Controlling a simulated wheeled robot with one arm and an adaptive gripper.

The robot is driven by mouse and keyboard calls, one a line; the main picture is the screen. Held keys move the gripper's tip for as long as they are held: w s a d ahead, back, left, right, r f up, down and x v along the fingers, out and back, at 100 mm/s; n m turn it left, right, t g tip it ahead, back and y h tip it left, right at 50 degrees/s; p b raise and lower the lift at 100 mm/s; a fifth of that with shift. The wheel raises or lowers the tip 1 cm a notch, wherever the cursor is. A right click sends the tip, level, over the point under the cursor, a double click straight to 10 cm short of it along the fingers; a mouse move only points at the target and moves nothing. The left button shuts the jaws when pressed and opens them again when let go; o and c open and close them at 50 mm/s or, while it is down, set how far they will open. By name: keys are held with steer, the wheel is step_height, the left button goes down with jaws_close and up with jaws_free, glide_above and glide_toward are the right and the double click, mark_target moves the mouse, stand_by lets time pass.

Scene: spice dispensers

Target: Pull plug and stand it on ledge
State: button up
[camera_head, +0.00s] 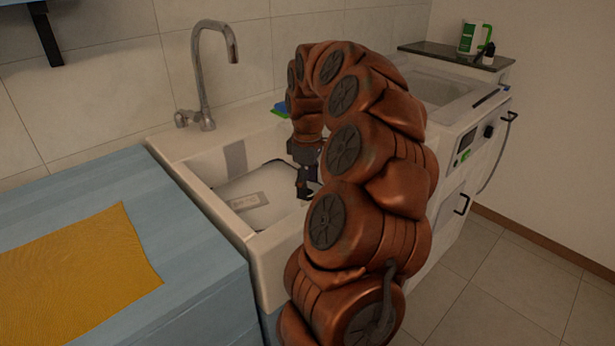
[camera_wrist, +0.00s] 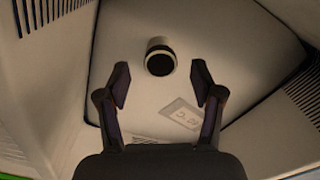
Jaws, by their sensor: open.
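The plug (camera_wrist: 161,58) is a dark round piece with a pale rim, standing on the light sink floor in the wrist view. I cannot make it out in the head view, where my arm covers part of the basin. My gripper (camera_head: 304,190) is lowered into the white sink (camera_head: 213,208). In the wrist view my gripper (camera_wrist: 160,85) is open and empty, with the plug ahead of and between its fingertips, apart from both. Which edge is the ledge is not certain; the sink has a pale rim along the back.
A faucet (camera_head: 210,75) rises at the sink's back left. A blue and green sponge (camera_head: 281,110) lies at the back rim. A blue counter (camera_head: 200,290) with a yellow cloth (camera_head: 75,270) is at left. A dark shelf (camera_head: 440,54) holds a green-white container (camera_head: 472,38).

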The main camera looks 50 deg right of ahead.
step_height(320, 180, down, 5)
steer(key=shift+r, duration=0.1)
stand_by(0.3)
steer(key=c, duration=1.1)
